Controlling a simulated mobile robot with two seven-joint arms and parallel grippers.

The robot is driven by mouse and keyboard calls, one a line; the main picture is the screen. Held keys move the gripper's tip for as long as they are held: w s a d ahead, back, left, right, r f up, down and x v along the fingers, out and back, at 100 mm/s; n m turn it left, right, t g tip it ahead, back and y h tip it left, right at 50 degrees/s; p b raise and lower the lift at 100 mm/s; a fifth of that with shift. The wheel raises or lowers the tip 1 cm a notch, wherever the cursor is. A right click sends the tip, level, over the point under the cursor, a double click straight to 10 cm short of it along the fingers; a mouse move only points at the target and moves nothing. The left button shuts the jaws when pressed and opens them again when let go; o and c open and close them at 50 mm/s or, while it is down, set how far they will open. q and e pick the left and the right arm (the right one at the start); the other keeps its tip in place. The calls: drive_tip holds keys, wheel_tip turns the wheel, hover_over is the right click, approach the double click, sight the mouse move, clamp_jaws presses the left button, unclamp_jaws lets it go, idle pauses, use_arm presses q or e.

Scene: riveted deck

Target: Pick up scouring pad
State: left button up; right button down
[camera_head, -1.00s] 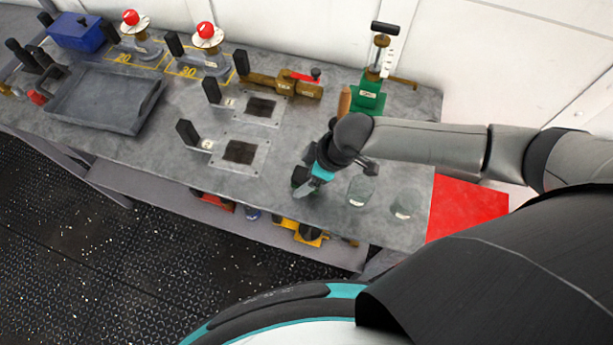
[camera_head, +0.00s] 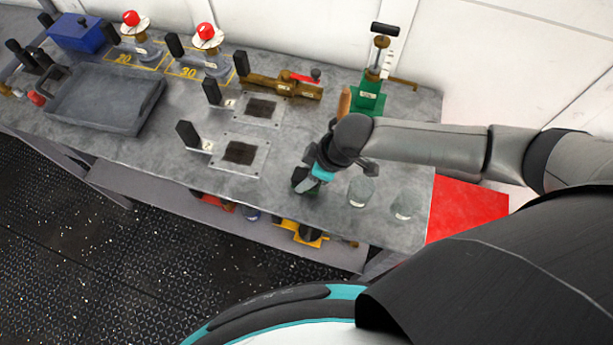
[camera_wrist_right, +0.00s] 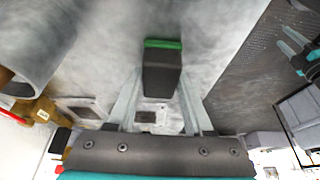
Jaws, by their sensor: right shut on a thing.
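The scouring pad (camera_wrist_right: 162,72) is a dark block with a green layer along one edge. In the right wrist view it is between the two fingers of my right gripper (camera_wrist_right: 160,92), which is shut on it. In the head view my right gripper (camera_head: 302,186) points down at the front part of the grey bench, and the pad shows only as a small dark and green patch at its fingertips. I cannot tell whether the pad still touches the bench. My left gripper (camera_wrist_right: 289,42) shows at the right of the wrist view, with its fingers apart, away from the bench.
Two glass jars (camera_head: 361,190) (camera_head: 405,205) stand just right of my right gripper. A green device (camera_head: 369,98) and a brass valve (camera_head: 280,86) stand behind. Two square plates (camera_head: 240,153) (camera_head: 262,108) and a grey tray (camera_head: 105,97) lie left. A red sheet (camera_head: 466,208) is beyond the bench's right end.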

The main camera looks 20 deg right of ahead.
wheel_tip(320, 180, up, 20)
drive_tip(key=p, duration=0.3)
idle(0.3)
drive_tip(key=c, duration=0.8)
unclamp_jaws()
drive_tip(key=c, duration=0.7)
